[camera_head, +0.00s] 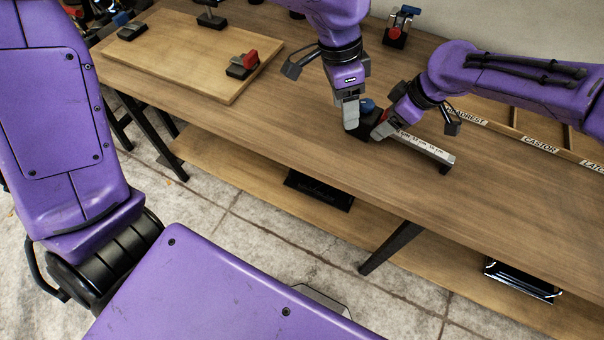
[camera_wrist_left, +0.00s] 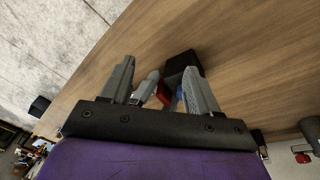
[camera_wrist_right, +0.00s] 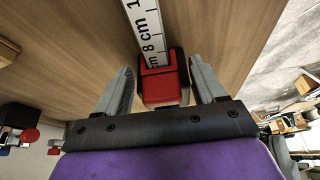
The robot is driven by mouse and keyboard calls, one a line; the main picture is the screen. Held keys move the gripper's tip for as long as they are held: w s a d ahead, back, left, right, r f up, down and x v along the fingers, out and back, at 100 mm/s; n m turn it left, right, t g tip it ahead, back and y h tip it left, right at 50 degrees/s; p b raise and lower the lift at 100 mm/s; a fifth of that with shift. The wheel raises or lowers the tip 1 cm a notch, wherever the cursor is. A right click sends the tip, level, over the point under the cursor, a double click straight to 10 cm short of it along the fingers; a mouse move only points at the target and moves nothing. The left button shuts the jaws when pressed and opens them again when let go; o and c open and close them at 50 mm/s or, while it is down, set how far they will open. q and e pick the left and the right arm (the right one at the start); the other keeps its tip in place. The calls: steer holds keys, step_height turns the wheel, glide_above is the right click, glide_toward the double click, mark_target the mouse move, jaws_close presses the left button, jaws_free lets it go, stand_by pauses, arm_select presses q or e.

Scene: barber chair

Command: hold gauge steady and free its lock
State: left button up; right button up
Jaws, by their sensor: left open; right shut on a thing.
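The gauge lies on the wooden bench in the head view, with a white centimetre scale (camera_head: 424,146) running right from a black block (camera_head: 366,130). A blue knob (camera_head: 367,104), which I take for the lock, sits on top at the left end. My right gripper (camera_head: 384,126) is shut on the gauge's red part, seen between its fingers in the right wrist view (camera_wrist_right: 160,86). My left gripper (camera_head: 351,116) is open at the gauge's left end, close to the blue knob. In the left wrist view the knob (camera_wrist_left: 180,94) is partly hidden by a finger; contact is unclear.
A wooden board (camera_head: 190,55) with a red-and-black device (camera_head: 243,65) lies at the left. Another small device (camera_head: 398,28) stands at the back. A labelled wooden tray (camera_head: 500,130) is at the right, near my right arm. The bench front is mostly clear.

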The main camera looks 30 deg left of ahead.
arm_select(q)
steer(key=s+f+n+g, duration=0.1)
steer(key=s+f+n, duration=0.1)
steer(key=s+f, duration=0.6)
steer(key=s+f+n+g, duration=0.2)
steer(key=s+f, duration=0.7)
steer(key=f, duration=0.6)
steer(key=shift+a+f, duration=0.2)
steer(key=shift+s, duration=0.1)
